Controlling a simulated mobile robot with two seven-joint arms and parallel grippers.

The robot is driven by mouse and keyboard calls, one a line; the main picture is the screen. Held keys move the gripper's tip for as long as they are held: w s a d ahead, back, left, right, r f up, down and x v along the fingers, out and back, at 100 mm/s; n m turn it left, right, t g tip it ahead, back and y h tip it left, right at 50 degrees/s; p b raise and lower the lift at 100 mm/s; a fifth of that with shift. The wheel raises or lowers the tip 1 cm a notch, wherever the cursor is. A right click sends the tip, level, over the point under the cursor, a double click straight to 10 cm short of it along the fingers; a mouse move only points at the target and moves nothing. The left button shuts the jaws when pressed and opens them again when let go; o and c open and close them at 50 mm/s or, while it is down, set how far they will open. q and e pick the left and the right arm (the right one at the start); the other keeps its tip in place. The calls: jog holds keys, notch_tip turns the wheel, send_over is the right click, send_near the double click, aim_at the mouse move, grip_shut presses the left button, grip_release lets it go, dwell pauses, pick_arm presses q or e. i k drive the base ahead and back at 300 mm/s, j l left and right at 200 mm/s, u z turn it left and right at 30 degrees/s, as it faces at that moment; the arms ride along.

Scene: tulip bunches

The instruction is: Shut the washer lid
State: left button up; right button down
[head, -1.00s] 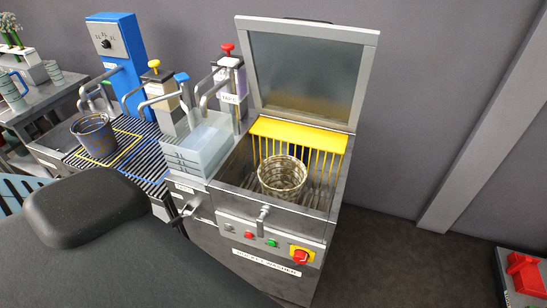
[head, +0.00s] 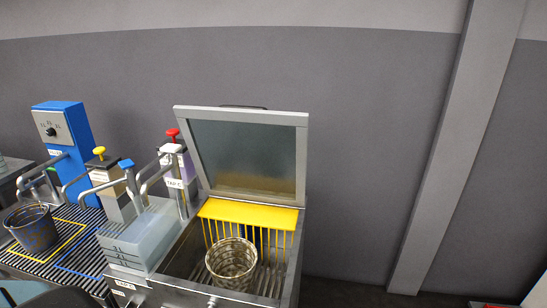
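The washer (head: 293,277) stands at the lower middle of the head view. Its lid (head: 303,158) is raised, tilted up at the back, with a grey frame around a darker panel. A thin dark handle (head: 243,107) shows along the lid's top edge. A round wicker-like bucket (head: 231,266) sits inside the open tub. A yellow guard (head: 249,214) with bars hangs at the back of the tub, below the lid. Neither of my grippers is in view.
A dark bucket (head: 32,230) sits on a striped grate at far left, by a blue dial box (head: 62,140). A wall pillar (head: 455,160) rises at right.

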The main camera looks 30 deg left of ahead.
aim_at(258, 115)
jog(key=i+l+z, duration=0.2)
jog(key=i+l, duration=0.15)
jog(key=i, duration=0.15)
jog(key=i+l+z, duration=0.2)
jog(key=i, duration=0.3)
jog(key=i+u, duration=0.35)
jog(key=i+l+u, duration=0.1)
jog(key=u, duration=0.25)
jog(key=i+l+u, duration=0.2)
jog(key=i+u, duration=0.35)
jog(key=u, duration=0.3)
jog(key=i+l+u, duration=0.15)
jog(key=u, duration=0.3)
jog(key=i+l+u, duration=0.15)
jog(key=u, duration=0.35)
jog(key=i+l+u, duration=0.1)
jog(key=l+u, duration=0.35)
jog(key=i+l+u, duration=0.1)
jog(key=u, duration=0.4)
jog(key=l+u, duration=0.25)
jog(key=l, duration=0.15)
jog(key=l+u, duration=0.25)
jog(key=i+l, duration=0.05)
jog(key=l, duration=0.05)
